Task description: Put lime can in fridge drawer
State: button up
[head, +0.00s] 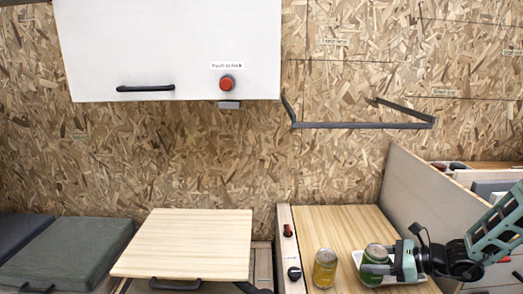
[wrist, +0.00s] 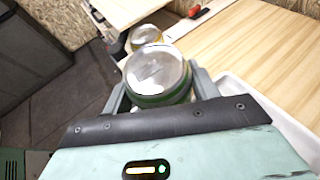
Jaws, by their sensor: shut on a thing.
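The green lime can (head: 373,266) stands upright between the fingers of my gripper (head: 382,262), at the right of the wooden counter in the head view. In the wrist view the can's silver lid (wrist: 157,70) shows close up, with a finger of my gripper (wrist: 160,92) on each side. My gripper is shut on the can. The can's base is over or in a white tray (head: 400,284); I cannot tell whether it touches. No open fridge drawer can be made out.
A tall panel (head: 425,198) rises at the right. A wooden tabletop (head: 185,240) and grey cushion (head: 70,250) lie left. A white cabinet (head: 170,45) hangs above.

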aim_at(376, 277)
jog(key=shift+s+d+f+m+t+h+p, duration=0.15)
jog(key=shift+s+d+f+m+t+h, duration=0.1)
jog(key=shift+s+m+t+h, duration=0.75)
jog(key=shift+s+d+f+m+t+h+p, duration=0.25)
jog(key=shift+s+m+t+h, duration=0.45)
jog(key=shift+s+m, duration=0.45)
jog(key=shift+s+d+f+m+t+h+p, duration=0.1)
jog(key=shift+s+d+f+m+t+h, duration=0.15)
jog(key=shift+s+m+t+h, duration=0.85)
jog(key=shift+s+n+g+y, duration=0.2)
jog(key=shift+n+g+y, duration=0.05)
jog(key=shift+g+y, duration=0.05)
jog(key=shift+s, duration=0.1)
